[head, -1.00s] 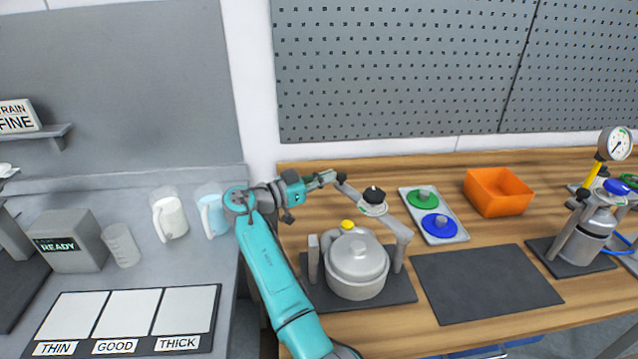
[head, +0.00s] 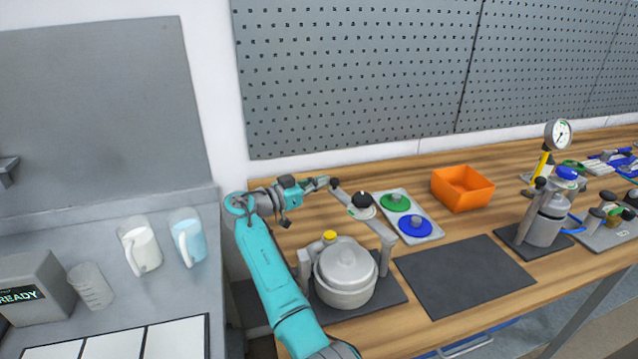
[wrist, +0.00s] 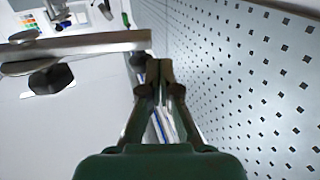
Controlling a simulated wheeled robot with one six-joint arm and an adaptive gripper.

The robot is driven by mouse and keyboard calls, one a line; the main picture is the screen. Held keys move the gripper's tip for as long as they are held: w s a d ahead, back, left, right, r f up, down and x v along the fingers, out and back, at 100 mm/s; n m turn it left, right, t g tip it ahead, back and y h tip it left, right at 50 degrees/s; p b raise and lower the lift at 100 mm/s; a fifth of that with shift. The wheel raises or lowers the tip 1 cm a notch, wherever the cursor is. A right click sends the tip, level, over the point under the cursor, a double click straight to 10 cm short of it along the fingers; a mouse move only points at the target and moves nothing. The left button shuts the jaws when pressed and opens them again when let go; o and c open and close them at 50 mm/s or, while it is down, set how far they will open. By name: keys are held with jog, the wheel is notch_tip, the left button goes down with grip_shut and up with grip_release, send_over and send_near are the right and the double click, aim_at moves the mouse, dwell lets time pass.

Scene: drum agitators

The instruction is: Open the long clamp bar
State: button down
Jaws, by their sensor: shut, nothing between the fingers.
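The long clamp bar (head: 378,226) is a grey arm joined to the right post beside the lidded grey pot (head: 346,268). It slants up and away from the pot, with a black knob (head: 361,200) partway along it. My gripper (head: 330,183) is at the bar's far upper end, shut and empty. In the wrist view the bar (wrist: 75,46) crosses the upper left, with the knob (wrist: 50,79) below it. The shut fingertips (wrist: 158,72) are just beside the bar's end. I cannot tell whether they touch it.
A tray with green and blue knobs (head: 430,238), an orange bin (head: 463,188) and a dark mat (head: 465,275) lie to the right. A gauge vessel (head: 546,215) stands further right. The pegboard (head: 350,80) rises behind. Two mugs (head: 140,248) stand at left.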

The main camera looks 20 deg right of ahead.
jog(key=v, duration=1.2)
jog(key=s+d+r+n+t+y, duration=0.1)
jog(key=s+d+r+n+y, duration=0.3)
jog(key=s+r+y, duration=0.5)
jog(key=shift+n+y, duration=0.4)
jog(key=shift+y, duration=0.1)
jog(key=x, duration=0.4)
jog(key=w+x, duration=0.1)
jog(key=x, duration=0.3)
jog(key=w+r+x, duration=0.1)
jog(key=x, duration=0.3)
jog(key=shift+w+d+f, duration=0.1)
jog(key=shift+d, duration=0.1)
jog(key=shift+w+d, duration=0.4)
jog(key=shift+d, duration=0.05)
